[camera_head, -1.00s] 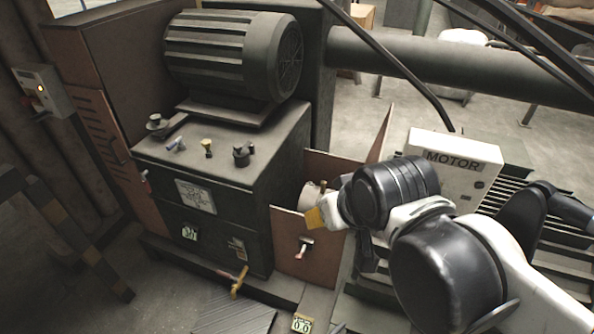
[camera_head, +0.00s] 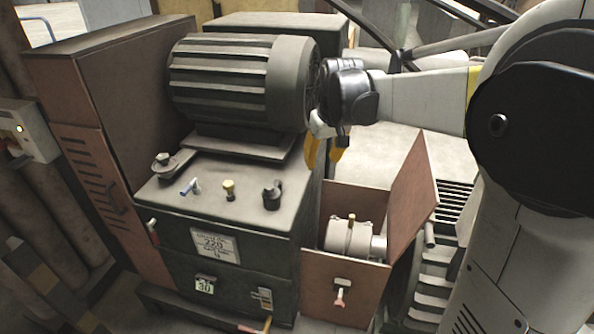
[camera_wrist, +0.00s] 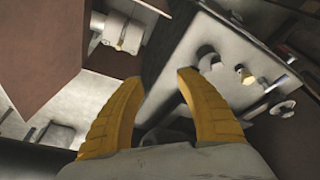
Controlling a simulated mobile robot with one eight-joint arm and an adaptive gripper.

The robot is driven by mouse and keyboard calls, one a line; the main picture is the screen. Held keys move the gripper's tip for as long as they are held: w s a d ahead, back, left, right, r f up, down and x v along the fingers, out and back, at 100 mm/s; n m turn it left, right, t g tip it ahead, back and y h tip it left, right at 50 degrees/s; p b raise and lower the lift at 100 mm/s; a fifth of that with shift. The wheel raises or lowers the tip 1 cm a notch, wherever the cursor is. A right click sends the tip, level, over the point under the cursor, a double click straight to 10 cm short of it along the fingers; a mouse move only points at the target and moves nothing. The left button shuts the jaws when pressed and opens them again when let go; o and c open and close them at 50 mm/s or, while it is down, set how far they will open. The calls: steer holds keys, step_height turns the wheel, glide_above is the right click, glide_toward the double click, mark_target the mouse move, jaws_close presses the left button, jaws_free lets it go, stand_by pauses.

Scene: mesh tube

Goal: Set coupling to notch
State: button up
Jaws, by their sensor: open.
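A pale cylindrical part (camera_head: 349,236), which looks like the coupling, lies in an open-topped brown box. A small brass-tipped pin (camera_head: 351,217) stands on its top. No notch can be made out. My gripper (camera_head: 324,158) is in the air beyond the machine's top and above the box, close to the end of the ribbed motor. In the wrist view its yellow fingers (camera_wrist: 158,80) are apart with nothing between them. The pale part also shows at the upper left of the wrist view (camera_wrist: 122,33), apart from the fingers.
The brown box (camera_head: 340,283) has its lid (camera_head: 412,195) raised at the right. The grey machine top (camera_head: 225,185) carries several small knobs and levers. The ribbed motor (camera_head: 238,80) stands behind them. A red-tipped lever (camera_head: 340,294) sticks out of the box front.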

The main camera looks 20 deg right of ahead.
steer(key=w+d+f+g+b, duration=0.1)
steer(key=w+d+f, duration=0.6)
steer(key=d+f, duration=0.15)
steer(key=g+y+b, duration=0.1)
steer(key=g+b, duration=0.2)
glide_above(352, 215)
steer(key=f, duration=2.2)
steer(key=shift+s+d+f, duration=0.1)
steer(key=shift+s+d, duration=0.05)
steer(key=shift+d, duration=0.05)
steer(key=f+b, duration=0.1)
steer(key=f, duration=0.2)
steer(key=f+b, duration=0.1)
steer(key=f, duration=0.2)
steer(key=f+b, duration=0.1)
steer(key=f, duration=0.2)
steer(key=shift+a+f+b, duration=0.3)
steer(key=shift+f, duration=0.5)
steer(key=shift+r, duration=0.1)
jaws_close()
